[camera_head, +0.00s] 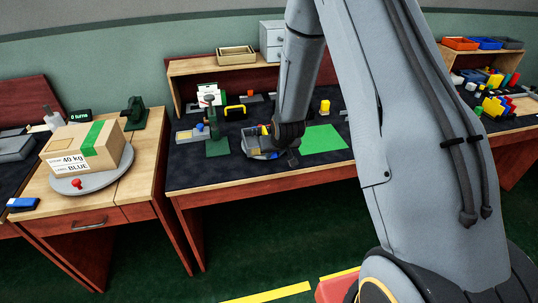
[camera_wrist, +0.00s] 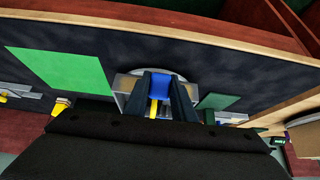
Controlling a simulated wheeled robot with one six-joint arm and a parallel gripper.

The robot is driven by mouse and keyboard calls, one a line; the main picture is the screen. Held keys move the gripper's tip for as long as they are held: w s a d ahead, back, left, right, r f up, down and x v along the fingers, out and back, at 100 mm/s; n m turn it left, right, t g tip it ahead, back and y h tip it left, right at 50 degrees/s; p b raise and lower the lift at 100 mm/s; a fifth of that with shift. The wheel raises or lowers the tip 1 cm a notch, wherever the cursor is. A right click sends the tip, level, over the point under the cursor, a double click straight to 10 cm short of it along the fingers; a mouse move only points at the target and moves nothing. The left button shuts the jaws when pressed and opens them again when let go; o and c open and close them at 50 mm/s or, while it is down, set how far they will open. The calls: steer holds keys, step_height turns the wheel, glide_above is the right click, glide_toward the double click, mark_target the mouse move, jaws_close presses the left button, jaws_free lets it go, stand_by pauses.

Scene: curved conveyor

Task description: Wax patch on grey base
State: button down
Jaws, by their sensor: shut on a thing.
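My gripper (camera_wrist: 160,92) is shut on a blue block (camera_wrist: 161,84), which sits between its two dark fingers in the wrist view. A yellow strip (camera_wrist: 154,108) shows just beside the blue block, also between the fingers. A grey base (camera_wrist: 122,83) with a rounded edge lies beneath them; the fingers hide much of it. I cannot tell whether the block touches the base. In the head view my gripper (camera_head: 287,136) is low over the dark worktop, at the right side of the grey base (camera_head: 256,153). No wax patch can be made out for certain.
A flat green sheet (camera_head: 323,139) lies right of my gripper. A green stand (camera_head: 216,147) is close on the left, with a yellow-handled item (camera_head: 235,111) behind. A small yellow object (camera_head: 325,106) stands farther back. A cardboard box (camera_head: 84,144) sits on the left table.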

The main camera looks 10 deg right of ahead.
steer(key=shift+d+p, duration=0.85)
steer(key=shift+d, duration=3.05)
steer(key=shift+a+b, duration=0.85)
steer(key=shift+a, duration=3.05)
steer(key=shift+a+p, duration=0.4)
steer(key=shift+a, duration=3.35)
steer(key=s+p, duration=0.1)
steer(key=s, duration=0.5)
steer(key=s+p, duration=0.1)
steer(key=s, duration=0.2)
steer(key=shift+w, duration=0.15)
